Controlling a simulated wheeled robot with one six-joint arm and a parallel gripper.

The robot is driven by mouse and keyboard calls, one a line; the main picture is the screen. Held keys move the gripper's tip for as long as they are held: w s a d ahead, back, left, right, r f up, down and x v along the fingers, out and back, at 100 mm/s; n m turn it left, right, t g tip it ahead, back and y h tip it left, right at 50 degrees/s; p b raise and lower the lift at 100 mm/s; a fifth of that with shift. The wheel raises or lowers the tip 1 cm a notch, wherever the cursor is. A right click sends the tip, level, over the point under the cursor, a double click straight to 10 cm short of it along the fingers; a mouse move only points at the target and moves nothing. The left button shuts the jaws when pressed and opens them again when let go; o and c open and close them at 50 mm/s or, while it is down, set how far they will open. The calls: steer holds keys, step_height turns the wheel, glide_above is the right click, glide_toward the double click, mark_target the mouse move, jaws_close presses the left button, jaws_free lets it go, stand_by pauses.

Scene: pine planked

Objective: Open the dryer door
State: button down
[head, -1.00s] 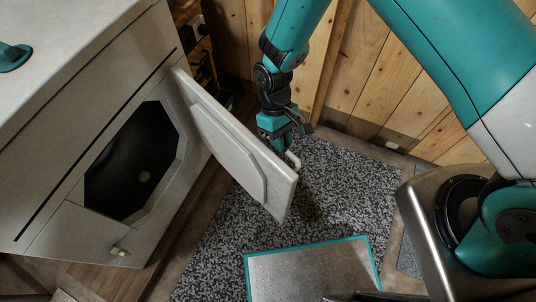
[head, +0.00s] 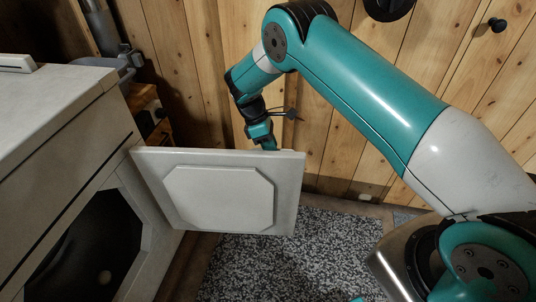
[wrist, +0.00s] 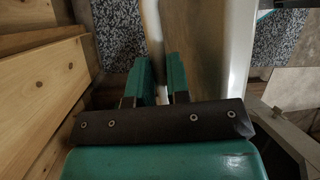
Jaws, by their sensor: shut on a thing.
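The dryer (head: 63,140) stands at the left of the head view, pale grey, with its dark drum opening (head: 85,240) uncovered. Its door (head: 218,195) is swung wide open from the hinge on its left edge, its inner face with the raised octagonal panel towards the camera. My gripper (head: 269,144) is behind the door near its free upper edge; the fingertips are hidden there. In the wrist view my gripper (wrist: 160,78) has its two teal fingers close together on the pale door handle (wrist: 153,35), beside the door's outer face.
A plank wall (head: 335,120) rises close behind my arm and the door. A speckled rug (head: 290,255) covers the floor in front. Pipes (head: 105,40) and a wooden item (head: 147,103) are behind the dryer.

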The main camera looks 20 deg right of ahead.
steer(key=shift+w+a, duration=0.15)
steer(key=shift+a, duration=0.05)
steer(key=c, duration=1.1)
jaws_free()
steer(key=shift+a, duration=0.1)
